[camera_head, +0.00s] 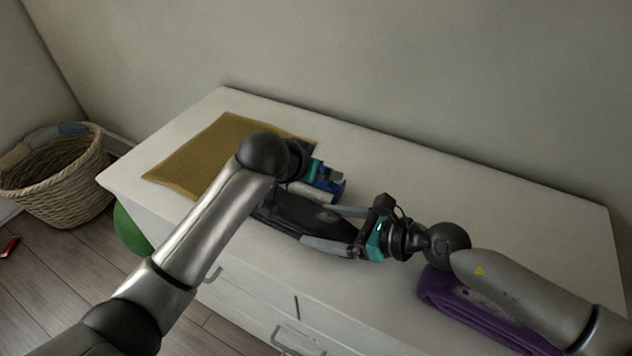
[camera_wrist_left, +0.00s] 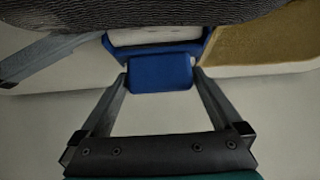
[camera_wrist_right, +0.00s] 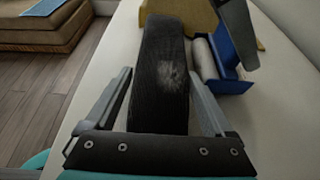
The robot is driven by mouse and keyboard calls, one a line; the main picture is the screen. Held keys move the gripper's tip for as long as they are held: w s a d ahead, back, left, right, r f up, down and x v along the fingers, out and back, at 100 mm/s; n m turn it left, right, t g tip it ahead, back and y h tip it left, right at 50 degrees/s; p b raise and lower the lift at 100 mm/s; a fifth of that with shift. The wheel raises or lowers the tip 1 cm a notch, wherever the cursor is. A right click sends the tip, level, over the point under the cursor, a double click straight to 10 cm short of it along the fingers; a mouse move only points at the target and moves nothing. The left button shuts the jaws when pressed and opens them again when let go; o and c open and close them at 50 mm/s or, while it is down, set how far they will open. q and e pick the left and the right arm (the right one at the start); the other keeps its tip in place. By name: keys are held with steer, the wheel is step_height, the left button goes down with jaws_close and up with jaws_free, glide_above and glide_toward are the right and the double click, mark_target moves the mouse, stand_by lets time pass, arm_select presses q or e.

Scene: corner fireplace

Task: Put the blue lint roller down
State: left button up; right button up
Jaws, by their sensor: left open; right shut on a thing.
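The blue lint roller (camera_head: 336,190) with its white roll appears to lie on the white dresser top, beside the black folded cloth (camera_head: 287,211). My left gripper (camera_wrist_left: 160,76) is open, with its fingers on either side of the roller's blue handle (camera_wrist_left: 160,74); a gap to the fingers is hard to judge. The right wrist view also shows the lint roller (camera_wrist_right: 229,62), right of the cloth. My right gripper (camera_head: 316,226) is shut on the black cloth, which has a pale lint patch (camera_wrist_right: 173,72). My left arm partly hides the roller in the head view.
The white dresser (camera_head: 380,175) stands against the wall, its back strip clear. A mustard cloth (camera_head: 205,150) lies at its left end and a purple folded cloth (camera_head: 460,300) at the right front. A wicker basket (camera_head: 65,185) and a green ball (camera_head: 131,230) are left of it.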

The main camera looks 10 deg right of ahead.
arm_select(q)
steer(key=shift+w+d+f, duration=0.1)
steer(key=shift+f, duration=0.05)
jaws_close()
stand_by(0.9)
